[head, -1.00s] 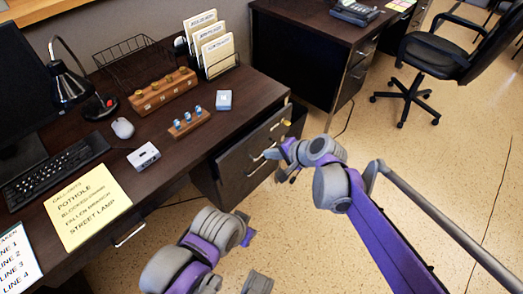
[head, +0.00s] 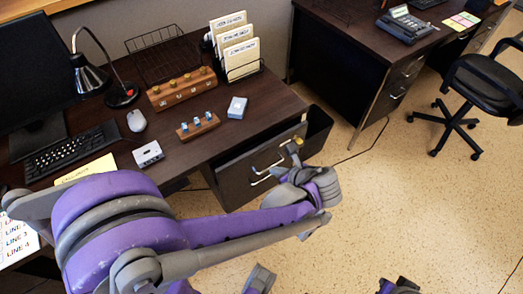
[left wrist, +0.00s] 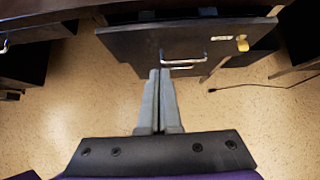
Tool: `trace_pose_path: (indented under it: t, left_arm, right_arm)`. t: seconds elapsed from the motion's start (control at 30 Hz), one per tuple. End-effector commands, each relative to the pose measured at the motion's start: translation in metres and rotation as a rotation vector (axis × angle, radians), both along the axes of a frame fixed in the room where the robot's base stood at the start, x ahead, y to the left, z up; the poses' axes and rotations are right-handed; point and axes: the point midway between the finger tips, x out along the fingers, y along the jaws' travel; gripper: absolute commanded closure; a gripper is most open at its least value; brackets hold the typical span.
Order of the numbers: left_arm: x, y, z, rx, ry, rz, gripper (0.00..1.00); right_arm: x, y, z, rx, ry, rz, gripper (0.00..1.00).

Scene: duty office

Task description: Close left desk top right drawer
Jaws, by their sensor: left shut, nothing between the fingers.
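The top right drawer of the left desk has a dark front (head: 234,170) that appears to stand out a little past the desk edge. Its bar handle (left wrist: 181,62) and a yellow fitting (left wrist: 241,42) show in the left wrist view. My left gripper (head: 278,182) is close in front of the drawer front in the head view. In the left wrist view my left gripper (left wrist: 159,72) has its fingers together with nothing between them, just left of the handle. I cannot tell whether the tips touch the front.
A second desk (head: 340,75) and an office chair (head: 485,90) stand at the right. The floor (head: 390,205) between is clear.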

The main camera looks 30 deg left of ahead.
Motion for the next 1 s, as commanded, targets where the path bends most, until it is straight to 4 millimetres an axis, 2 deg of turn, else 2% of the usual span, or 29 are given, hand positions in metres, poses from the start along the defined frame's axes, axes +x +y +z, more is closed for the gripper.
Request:
trace_pose_path:
  t: [0.17, 0.63, 0.8, 1.0]
  left_arm:
    - [0.005, 0.007, -0.008, 0.019, 0.015, -0.017, 1.00]
    - [0.029, 0.068, -0.075, 0.017, 0.012, -0.012, 1.00]
    - [0.039, 0.091, -0.070, 0.017, 0.012, -0.012, 1.00]
    - [0.043, 0.102, -0.070, 0.016, 0.013, -0.015, 1.00]
  right_arm:
    - [-0.004, -0.004, -0.005, -0.014, 0.002, 0.002, 1.00]
    - [-0.004, -0.003, -0.027, -0.011, 0.009, 0.001, 1.00]
    - [-0.004, -0.003, -0.025, -0.011, 0.008, 0.001, 1.00]
    - [-0.004, -0.003, -0.025, -0.010, 0.008, 0.001, 1.00]
